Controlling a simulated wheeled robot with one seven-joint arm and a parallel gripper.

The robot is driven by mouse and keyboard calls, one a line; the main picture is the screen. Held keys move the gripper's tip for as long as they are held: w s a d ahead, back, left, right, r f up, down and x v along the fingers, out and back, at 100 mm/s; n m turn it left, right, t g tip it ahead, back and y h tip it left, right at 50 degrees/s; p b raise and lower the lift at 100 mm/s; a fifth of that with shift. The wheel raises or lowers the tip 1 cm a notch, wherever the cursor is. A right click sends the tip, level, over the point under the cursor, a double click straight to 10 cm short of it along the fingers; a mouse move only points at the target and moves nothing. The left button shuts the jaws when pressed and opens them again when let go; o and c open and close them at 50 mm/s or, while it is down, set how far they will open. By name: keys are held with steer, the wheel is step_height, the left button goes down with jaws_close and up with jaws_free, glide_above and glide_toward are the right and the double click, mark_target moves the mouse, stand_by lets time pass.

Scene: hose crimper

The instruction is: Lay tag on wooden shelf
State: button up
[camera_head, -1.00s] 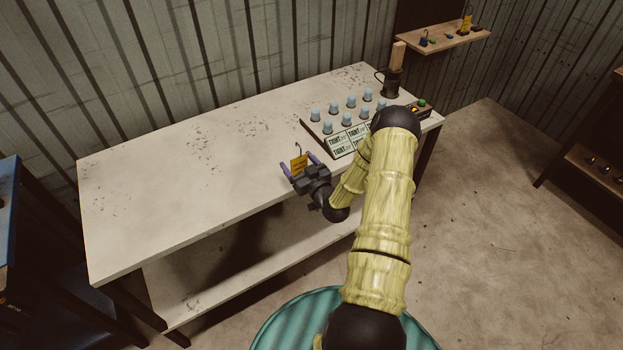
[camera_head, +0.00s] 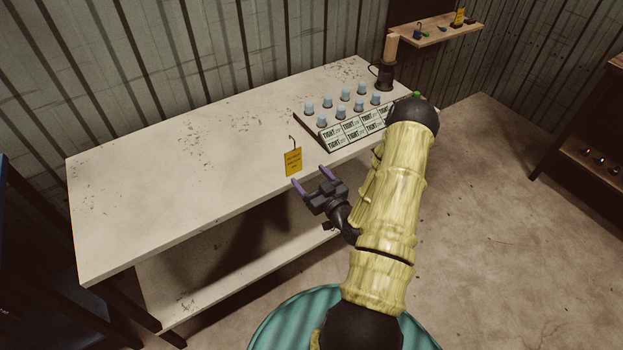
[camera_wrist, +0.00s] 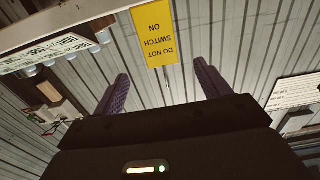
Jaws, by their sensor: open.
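The yellow tag (camera_head: 293,161) with a thin wire hook shows at the front edge of the white workbench. In the wrist view the tag (camera_wrist: 155,34) reads "DO NOT SWITCH ON" upside down and is just beyond my fingers. I cannot tell whether it touches the bench. My gripper (camera_head: 310,176) is open and empty, its two purple fingers apart, just in front and right of the tag. The fingers also show in the wrist view (camera_wrist: 160,85). The wooden shelf (camera_head: 438,36) is on the wall at the upper right, with small items and another yellow tag (camera_head: 459,17) on it.
The white workbench (camera_head: 170,180) is mostly bare on its left. A board with several light blue caps and "TIGHT" labels (camera_head: 350,128) is at its right. A dark device with a wooden top (camera_head: 387,70) stands behind. Another rack (camera_head: 590,150) is at far right.

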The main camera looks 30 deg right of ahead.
steer(key=w+a+r+n+g, duration=0.1)
steer(key=a+r+n+g, duration=0.3)
steer(key=a+g, duration=0.45)
steer(key=s+a+r+m+g, duration=0.2)
steer(key=s+a+r, duration=0.3)
steer(key=s, duration=0.3)
steer(key=s+a+r+m+g, duration=0.2)
steer(key=s+a+r+g, duration=0.2)
steer(key=s, duration=0.4)
step_height(320, 180, up, 2)
steer(key=shift+a+g+h, duration=0.3)
steer(key=shift+a+g, duration=0.05)
steer(key=shift+g, duration=0.1)
